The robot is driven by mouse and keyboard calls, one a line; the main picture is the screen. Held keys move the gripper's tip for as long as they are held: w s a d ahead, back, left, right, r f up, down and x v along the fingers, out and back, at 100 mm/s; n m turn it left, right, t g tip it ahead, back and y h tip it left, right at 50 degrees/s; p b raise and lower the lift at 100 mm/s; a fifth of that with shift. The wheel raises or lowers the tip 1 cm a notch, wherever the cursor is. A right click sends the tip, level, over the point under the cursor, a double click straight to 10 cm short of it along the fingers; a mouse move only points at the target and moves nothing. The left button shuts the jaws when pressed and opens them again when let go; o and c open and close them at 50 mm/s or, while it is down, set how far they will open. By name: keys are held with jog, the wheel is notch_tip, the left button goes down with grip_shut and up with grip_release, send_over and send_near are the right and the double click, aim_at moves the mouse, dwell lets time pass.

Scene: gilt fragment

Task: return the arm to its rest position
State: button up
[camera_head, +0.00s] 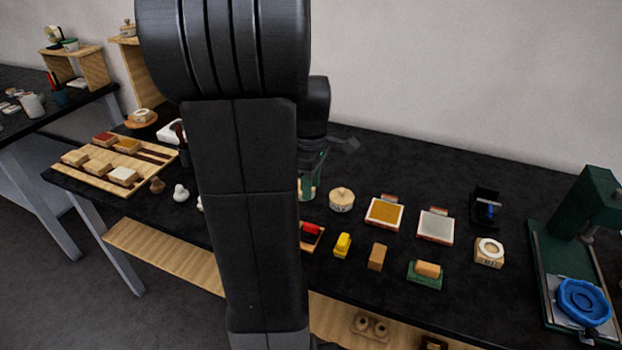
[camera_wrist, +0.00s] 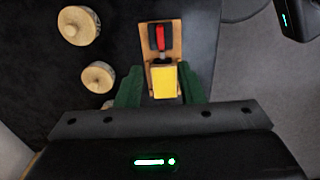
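My gripper (camera_wrist: 162,84) shows at the bottom of the wrist view. Its two green fingers stand apart. A yellow piece with a pale upper face (camera_wrist: 165,82) appears between them; I cannot tell its depth or whether it touches a finger. Just beyond it is a wooden holder with a red and black tool (camera_wrist: 160,38). In the head view my dark arm rises through the middle and hides part of the bench. The gripper end is partly hidden behind it, over the black bench (camera_head: 400,155).
A lidded round pot (camera_head: 341,199), two framed pads (camera_head: 384,212), (camera_head: 435,226), a yellow block (camera_head: 342,245) and a brown block (camera_head: 377,256) lie right of my arm. A green press (camera_head: 590,210) stands far right. A wooden tray (camera_head: 95,180) holds several blocks at left.

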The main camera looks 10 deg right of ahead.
aim_at(311, 224)
jog(key=shift+r, duration=0.65)
jog(key=shift+f, duration=0.15)
notch_tip(311, 224, down, 14)
jog(key=shift+r, duration=0.15)
jog(key=shift+r, duration=0.1)
dwell(0.4)
